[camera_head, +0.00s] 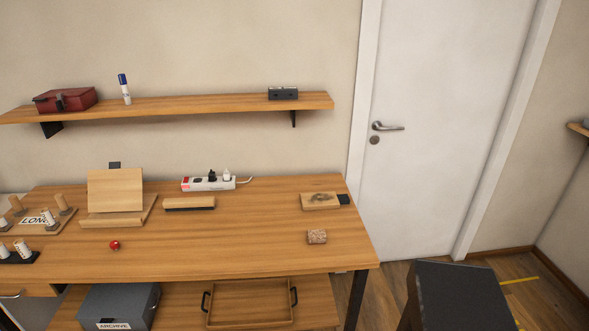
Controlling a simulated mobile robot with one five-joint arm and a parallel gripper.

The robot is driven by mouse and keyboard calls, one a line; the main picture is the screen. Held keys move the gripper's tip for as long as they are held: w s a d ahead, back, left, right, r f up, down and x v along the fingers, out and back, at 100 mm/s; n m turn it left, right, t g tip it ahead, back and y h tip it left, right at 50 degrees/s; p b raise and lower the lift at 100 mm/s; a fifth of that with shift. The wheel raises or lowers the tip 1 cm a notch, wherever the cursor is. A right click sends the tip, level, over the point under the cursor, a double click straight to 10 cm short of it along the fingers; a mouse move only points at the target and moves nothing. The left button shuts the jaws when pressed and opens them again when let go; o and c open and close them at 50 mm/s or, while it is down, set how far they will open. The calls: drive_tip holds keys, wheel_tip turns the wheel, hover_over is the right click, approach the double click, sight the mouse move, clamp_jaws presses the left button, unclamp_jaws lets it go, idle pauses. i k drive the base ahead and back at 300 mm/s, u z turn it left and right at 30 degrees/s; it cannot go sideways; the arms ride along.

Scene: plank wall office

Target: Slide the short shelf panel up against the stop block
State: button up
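My gripper is not in view. I cannot tell for certain which thing is the short shelf panel or the stop block. A short pale wooden piece (318,201) with a dark mark on top lies at the back right of the desk. A small black block (343,199) is at its right end; they look touching or nearly so. A longer, narrow wooden piece (189,202) with a dark underside lies at the back middle. A small speckled brown block (317,236) sits nearer the front right.
The wooden desk (215,255) holds a tilted board on a stand (115,190), a power strip (208,183), a red ball (114,245) and a pegged board labelled LONG (62,222). A wall shelf (200,104) hangs above. A black flat-topped thing (455,295) stands right of the desk.

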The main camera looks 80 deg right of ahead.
sight(329, 200)
drive_tip(key=u, duration=0.05)
drive_tip(key=k, duration=1.55)
drive_tip(key=z, duration=0.75)
drive_tip(key=i, duration=1)
